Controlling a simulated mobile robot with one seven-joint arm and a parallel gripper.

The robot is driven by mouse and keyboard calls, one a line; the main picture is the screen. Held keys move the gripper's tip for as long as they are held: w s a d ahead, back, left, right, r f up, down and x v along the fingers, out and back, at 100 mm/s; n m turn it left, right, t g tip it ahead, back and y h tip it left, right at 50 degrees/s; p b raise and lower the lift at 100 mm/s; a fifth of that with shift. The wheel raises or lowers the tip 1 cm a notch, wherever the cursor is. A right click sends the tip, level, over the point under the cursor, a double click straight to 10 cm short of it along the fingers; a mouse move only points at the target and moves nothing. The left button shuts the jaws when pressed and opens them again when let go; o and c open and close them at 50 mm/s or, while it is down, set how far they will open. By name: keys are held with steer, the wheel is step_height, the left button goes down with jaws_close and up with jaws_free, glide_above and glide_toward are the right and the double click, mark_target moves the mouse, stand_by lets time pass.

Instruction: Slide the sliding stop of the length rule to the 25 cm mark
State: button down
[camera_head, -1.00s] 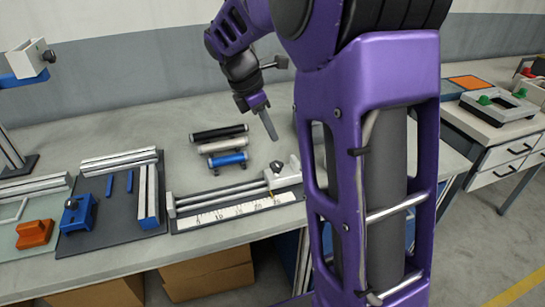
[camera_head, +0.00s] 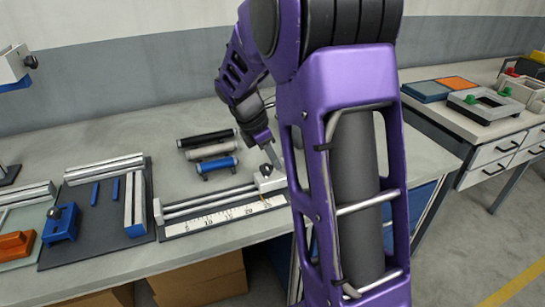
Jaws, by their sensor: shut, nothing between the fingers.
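The length rule (camera_head: 205,219) lies along the front edge of the bench, with two rails and a white scale with printed numbers. Its sliding stop (camera_head: 271,184), a pale block with a dark knob, sits near the right end of the rails. The numbers by the stop are too small to read surely, and my arm hides the rule's right end. My gripper (camera_head: 275,157) is shut and empty, pointing down just above and behind the stop. I cannot tell whether the fingertips touch it.
Black, grey and blue cylinders (camera_head: 217,164) lie behind the rule. A dark board (camera_head: 90,225) with rails and a blue clamp (camera_head: 61,222) is to the left, beside an orange block (camera_head: 14,245). Another bench with drawers (camera_head: 491,165) stands to the right.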

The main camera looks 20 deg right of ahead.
steer(key=shift+d+r+p, duration=0.25)
steer(key=shift+d+p, duration=0.2)
steer(key=shift+p, duration=0.2)
steer(key=shift+d+f, duration=0.2)
steer(key=shift+d, duration=0.1)
steer(key=shift+r, duration=0.1)
